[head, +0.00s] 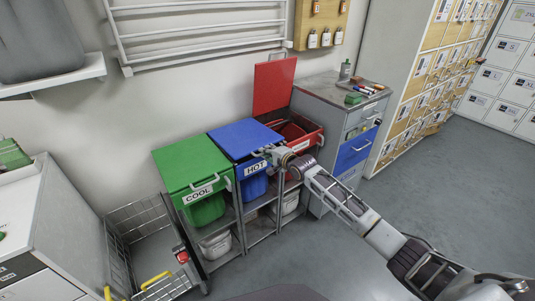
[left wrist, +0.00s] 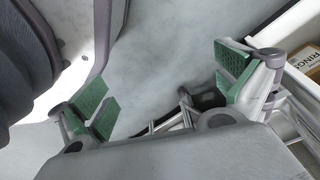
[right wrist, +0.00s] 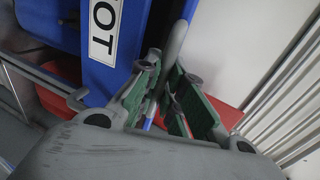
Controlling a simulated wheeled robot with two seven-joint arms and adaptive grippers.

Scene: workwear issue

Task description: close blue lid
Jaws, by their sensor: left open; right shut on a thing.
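The blue lid (head: 243,137) lies about level over the blue bin (head: 252,186), in line with the green lid beside it. I cannot tell whether a small gap is left under it. Its front carries a HOT label (head: 257,167), which shows partly in the right wrist view (right wrist: 105,27). My right gripper (head: 268,153) is at the lid's front right corner. In the right wrist view it (right wrist: 165,100) is shut on the lid's grey handle (right wrist: 177,45); the fingers hide part of the grip. My left gripper (left wrist: 160,95) is open and empty in the left wrist view.
The green lid (head: 190,160) marked COOL is down on the left. The red lid (head: 273,87) stands upright over the open red bin (head: 310,139) on the right. A wire basket (head: 150,225) stands front left, a grey drawer cabinet (head: 335,125) right. The floor at right is clear.

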